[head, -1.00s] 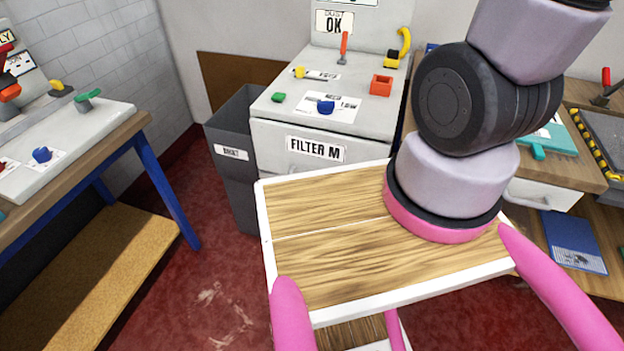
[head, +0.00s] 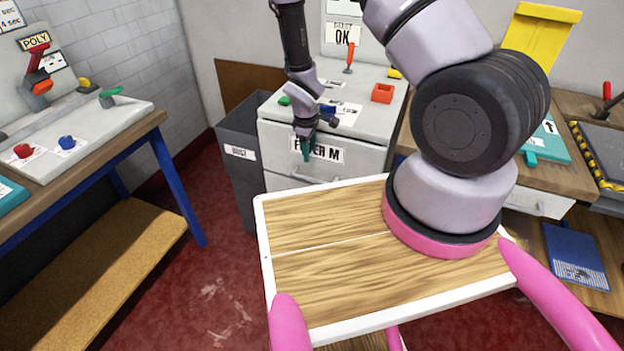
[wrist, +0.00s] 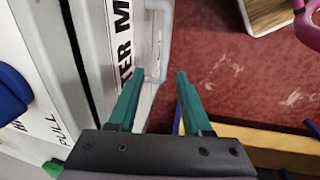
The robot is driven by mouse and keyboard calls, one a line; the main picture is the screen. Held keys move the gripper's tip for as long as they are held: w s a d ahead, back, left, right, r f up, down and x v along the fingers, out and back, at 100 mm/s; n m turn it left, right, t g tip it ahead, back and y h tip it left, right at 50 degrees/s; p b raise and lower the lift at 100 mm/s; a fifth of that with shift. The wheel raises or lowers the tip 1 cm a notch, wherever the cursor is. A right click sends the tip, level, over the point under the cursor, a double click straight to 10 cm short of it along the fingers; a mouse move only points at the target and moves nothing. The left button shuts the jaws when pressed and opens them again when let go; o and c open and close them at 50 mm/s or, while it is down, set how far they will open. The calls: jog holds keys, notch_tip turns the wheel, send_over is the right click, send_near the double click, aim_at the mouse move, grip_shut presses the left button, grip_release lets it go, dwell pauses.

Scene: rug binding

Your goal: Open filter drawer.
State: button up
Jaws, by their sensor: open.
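The filter drawer (head: 275,150) is the front panel of the grey cabinet, labelled "FILTER M", and looks shut. Its pale bar handle shows in the wrist view (wrist: 165,40), standing off the panel beside the label. My gripper (head: 307,155) is in front of the drawer, its green fingers pointing down over the label. In the wrist view my gripper (wrist: 160,74) is open and empty. The near end of the handle lies about between the fingertips; I cannot tell whether they touch it. The arm and fingers hide part of the label in the head view.
A dark grey bin (head: 236,145) stands left of the cabinet. A red box (head: 382,93) and small coloured controls sit on the cabinet top. A blue-legged workbench (head: 130,140) is at the left. Red floor (head: 215,270) in front is clear.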

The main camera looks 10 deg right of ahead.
aim_at(313, 179)
jog(key=shift+n, duration=0.3)
jog(key=f, duration=0.8)
jog(key=w+d+f, duration=0.1)
jog(key=f, duration=0.3)
jog(key=shift+f, duration=0.15)
grip_shut()
dwell(0.8)
